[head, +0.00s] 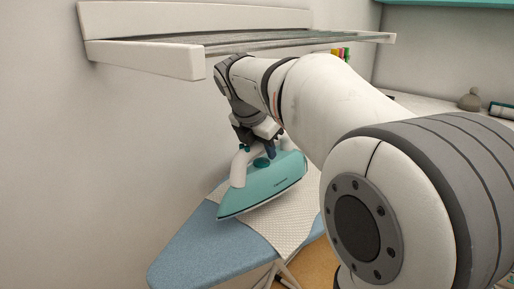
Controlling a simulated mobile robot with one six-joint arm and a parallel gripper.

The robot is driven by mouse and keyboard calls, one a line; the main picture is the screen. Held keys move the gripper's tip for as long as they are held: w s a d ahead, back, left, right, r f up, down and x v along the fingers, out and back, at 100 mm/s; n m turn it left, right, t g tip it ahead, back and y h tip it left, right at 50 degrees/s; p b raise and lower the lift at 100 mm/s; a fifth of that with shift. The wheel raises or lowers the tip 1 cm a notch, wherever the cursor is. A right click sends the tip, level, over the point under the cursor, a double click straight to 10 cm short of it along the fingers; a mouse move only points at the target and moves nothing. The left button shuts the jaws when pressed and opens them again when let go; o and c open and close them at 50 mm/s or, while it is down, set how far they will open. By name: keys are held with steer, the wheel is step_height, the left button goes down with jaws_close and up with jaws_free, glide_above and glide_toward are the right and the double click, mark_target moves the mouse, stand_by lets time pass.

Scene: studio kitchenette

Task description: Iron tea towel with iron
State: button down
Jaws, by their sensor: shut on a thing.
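The teal and white iron (265,185) is over the blue ironing board (205,247), with its pointed end toward the lower left. The pale textured tea towel (287,222) lies on the board and hangs over its near right edge. My gripper (262,148) is shut on the iron at its handle, from above. The iron looks tilted, and I cannot tell whether its soleplate touches the towel. My arm hides the right part of the board and some of the towel.
A white wall rack (150,55) with metal bars juts out above the board, close to my arm. A plain wall is at the left. A counter with a grey rounded object (470,99) stands at the far right.

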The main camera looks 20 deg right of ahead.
mark_target(261, 160)
steer(key=shift+w+r, duration=0.1)
steer(key=shift+w, duration=0.25)
step_height(261, 160, down, 3)
steer(key=b, duration=0.4)
steer(key=shift+a+f, duration=0.1)
steer(key=shift+f, duration=0.1)
steer(key=shift+s, duration=0.1)
steer(key=shift+f+b, duration=0.65)
steer(key=shift+f, duration=0.35)
